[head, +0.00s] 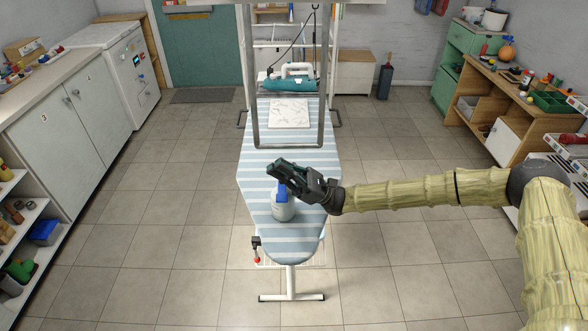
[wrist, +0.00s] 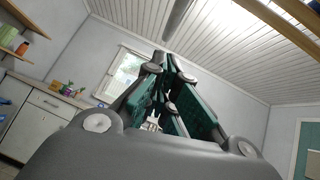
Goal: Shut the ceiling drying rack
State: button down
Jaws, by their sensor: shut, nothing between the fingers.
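A grey U-shaped frame (head: 290,146) hangs down from the top of the head view, its bottom bar over the ironing board; I cannot tell for sure whether it belongs to the ceiling drying rack. In the wrist view, wooden slats (wrist: 293,12) run under the white ceiling at the top right, and a grey bar (wrist: 178,18) comes in at the top centre. Most of any rack is out of frame. My gripper (head: 275,166) is shut and empty, pointing left in front of the frame, apart from it in the picture. Its dark green fingers also show in the wrist view (wrist: 168,65).
A striped ironing board (head: 255,170) stands below, with a blue-topped spray bottle (head: 283,208), a white tile (head: 290,112) and a teal iron (head: 290,80). Cabinets (head: 70,110) line the left, a workbench (head: 495,100) the right. Tiled floor is free on both sides.

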jog(key=r, duration=0.1)
jog(key=r+p, duration=0.2)
jog(key=r, duration=0.1)
jog(key=shift+s+a, duration=0.15)
jog(key=shift+s, duration=0.2)
